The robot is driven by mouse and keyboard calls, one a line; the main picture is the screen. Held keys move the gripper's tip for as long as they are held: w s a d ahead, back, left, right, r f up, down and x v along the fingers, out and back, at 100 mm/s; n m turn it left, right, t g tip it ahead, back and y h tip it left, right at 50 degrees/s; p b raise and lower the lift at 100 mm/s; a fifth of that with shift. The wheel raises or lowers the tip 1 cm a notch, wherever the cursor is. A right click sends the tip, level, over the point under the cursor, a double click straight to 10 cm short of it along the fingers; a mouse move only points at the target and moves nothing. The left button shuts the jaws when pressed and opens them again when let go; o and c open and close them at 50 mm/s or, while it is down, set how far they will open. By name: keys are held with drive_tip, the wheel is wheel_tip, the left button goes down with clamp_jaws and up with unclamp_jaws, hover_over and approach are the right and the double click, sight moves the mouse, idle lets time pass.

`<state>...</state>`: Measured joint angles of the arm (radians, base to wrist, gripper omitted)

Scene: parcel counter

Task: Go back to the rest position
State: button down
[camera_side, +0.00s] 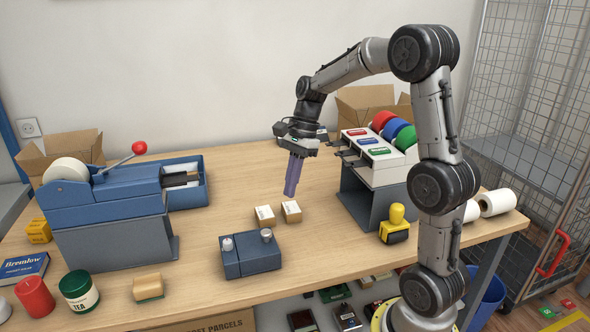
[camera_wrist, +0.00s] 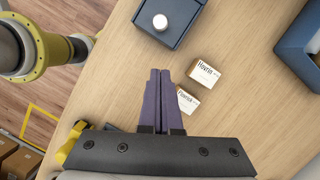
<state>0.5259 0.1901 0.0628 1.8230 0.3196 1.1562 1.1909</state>
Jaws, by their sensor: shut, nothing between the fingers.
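My gripper (camera_side: 291,190) hangs from the arm above the wooden counter (camera_side: 330,260), its purple fingers pointing down. In the wrist view the two fingers of the gripper (camera_wrist: 159,72) lie side by side, shut, with nothing held. Two small cream boxes (camera_side: 265,216) (camera_side: 291,212) stand on the counter just below and in front of the fingertips. They also show in the wrist view (camera_wrist: 206,72) (camera_wrist: 187,101), right of the fingers. The fingers appear apart from both boxes.
A blue block with two knobs (camera_side: 250,256) stands in front. A blue lever machine (camera_side: 110,210) is at left. A dispenser with coloured rolls (camera_side: 375,185) is close on the right. A yellow-handled stamp (camera_side: 395,228) stands near it. A wire cage (camera_side: 525,120) is far right.

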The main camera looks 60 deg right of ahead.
drive_tip(key=s+a+r+n, duration=0.2)
drive_tip(key=a+r, duration=0.3)
drive_tip(key=r, duration=0.4)
drive_tip(key=s+a+r+n+t+h, duration=0.2)
drive_tip(key=s+a+n, duration=0.3)
drive_tip(key=s+a, duration=0.15)
drive_tip(key=s+a+f+n+t+h, duration=0.1)
drive_tip(key=s+f+n, duration=0.5)
drive_tip(key=n, duration=0.8)
drive_tip(key=s+t, duration=0.1)
drive_tip(key=s, duration=0.2)
drive_tip(key=shift+s+f+t, duration=0.3)
drive_tip(key=c, duration=1.5)
unclamp_jaws()
drive_tip(key=shift+a, duration=0.1)
drive_tip(key=shift+c, duration=0.2)
